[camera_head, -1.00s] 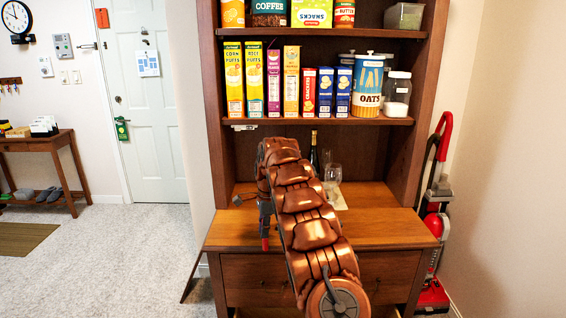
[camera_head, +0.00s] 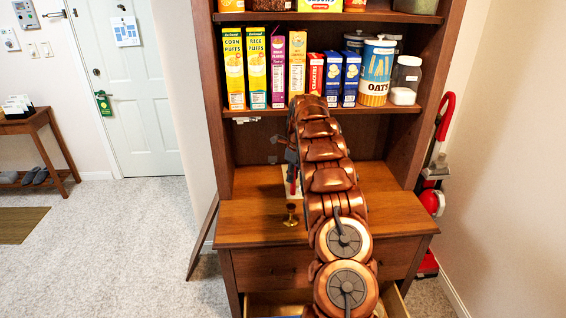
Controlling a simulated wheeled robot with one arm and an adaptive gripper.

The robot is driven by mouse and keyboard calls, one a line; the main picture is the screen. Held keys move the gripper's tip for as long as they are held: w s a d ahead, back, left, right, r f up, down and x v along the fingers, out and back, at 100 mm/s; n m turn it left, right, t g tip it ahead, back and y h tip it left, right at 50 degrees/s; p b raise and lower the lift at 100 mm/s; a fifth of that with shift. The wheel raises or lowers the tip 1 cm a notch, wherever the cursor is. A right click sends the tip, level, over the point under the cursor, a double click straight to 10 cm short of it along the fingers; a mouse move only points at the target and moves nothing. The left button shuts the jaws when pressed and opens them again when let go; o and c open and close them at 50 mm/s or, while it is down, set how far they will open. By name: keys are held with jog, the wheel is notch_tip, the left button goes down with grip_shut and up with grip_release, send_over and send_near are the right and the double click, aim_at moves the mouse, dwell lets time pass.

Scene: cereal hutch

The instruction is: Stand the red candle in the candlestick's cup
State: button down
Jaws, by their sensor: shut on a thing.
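The red candle (camera_head: 293,187) hangs roughly upright below my gripper (camera_head: 291,167), which is shut on it. My copper-coloured arm hides part of the gripper. The brass candlestick (camera_head: 290,217) stands upright on the wooden counter, left of my arm. In the picture the candle's lower end is just above the candlestick's cup, with a small gap between them. I cannot tell from this view whether the candle is straight over the cup or farther back.
The hutch counter (camera_head: 245,222) is clear at its left front. Above it a shelf (camera_head: 260,112) holds cereal boxes, an oats canister (camera_head: 376,72) and jars. A drawer (camera_head: 262,302) below stands partly open. A red vacuum cleaner (camera_head: 432,200) stands at the right.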

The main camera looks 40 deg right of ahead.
notch_tip(320, 180, down, 6)
jog(key=b, duration=0.2)
jog(key=shift+w+f, duration=0.15)
jog(key=shift+w, duration=0.25)
dwell(0.4)
jog(key=shift+w, duration=0.1)
dwell(1.4)
jog(key=shift+d+f+b, duration=0.1)
jog(key=shift+f+b, duration=0.65)
jog(key=shift+f, duration=0.75)
dwell(0.9)
jog(key=c, duration=0.7)
grip_release()
jog(key=shift+r, duration=0.15)
jog(key=shift+s+r+p, duration=0.2)
jog(key=shift+r, duration=1)
jog(key=shift+s+r+p, duration=0.15)
jog(key=shift+r+p, duration=0.05)
jog(key=shift+r, duration=0.95)
